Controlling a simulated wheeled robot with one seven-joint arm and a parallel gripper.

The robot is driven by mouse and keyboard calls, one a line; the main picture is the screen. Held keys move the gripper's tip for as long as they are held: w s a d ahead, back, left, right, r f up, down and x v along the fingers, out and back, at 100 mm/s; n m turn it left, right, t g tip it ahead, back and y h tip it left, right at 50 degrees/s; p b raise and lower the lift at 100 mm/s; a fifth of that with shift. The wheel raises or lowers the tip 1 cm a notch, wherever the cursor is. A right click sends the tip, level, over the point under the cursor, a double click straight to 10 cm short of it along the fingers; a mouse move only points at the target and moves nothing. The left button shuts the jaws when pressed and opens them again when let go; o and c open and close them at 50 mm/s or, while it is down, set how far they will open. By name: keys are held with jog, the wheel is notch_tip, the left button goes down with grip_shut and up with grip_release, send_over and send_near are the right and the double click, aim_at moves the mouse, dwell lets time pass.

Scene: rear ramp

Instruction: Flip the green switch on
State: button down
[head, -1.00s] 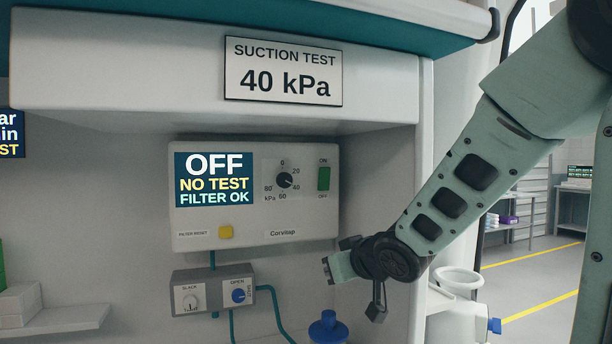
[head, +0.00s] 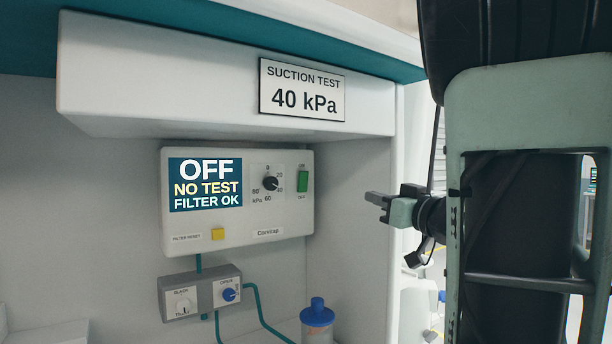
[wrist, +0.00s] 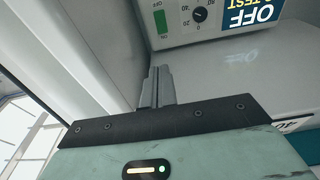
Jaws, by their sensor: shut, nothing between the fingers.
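The green switch (head: 303,181) is a small green rocker at the right end of the white suction unit (head: 290,222), between ON and OFF labels. The unit's screen (head: 205,184) reads OFF, NO TEST, FILTER OK. My gripper (head: 370,198) is shut and empty, to the right of the switch and a little lower in the head view, apart from the unit. In the wrist view the green switch (wrist: 161,22) is at the top, upside down, beyond the shut fingertips (wrist: 159,70).
A black dial (head: 270,183) sits just left of the switch, and a yellow filter reset button (head: 218,234) is lower left. A grey box with two knobs (head: 200,292) hangs below. A blue-capped canister (head: 317,318) stands underneath. A side wall (head: 365,165) is right of the unit.

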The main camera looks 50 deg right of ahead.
jog(key=shift+s+a+r, duration=0.15)
jog(key=shift+s+r, duration=0.05)
jog(key=shift+s, duration=0.3)
jog(key=p, duration=1)
send_near(306, 172)
jog(key=p+x, duration=0.4)
jog(key=x, duration=0.2)
jog(key=shift+w+r, duration=0.1)
jog(key=shift+w, duration=0.25)
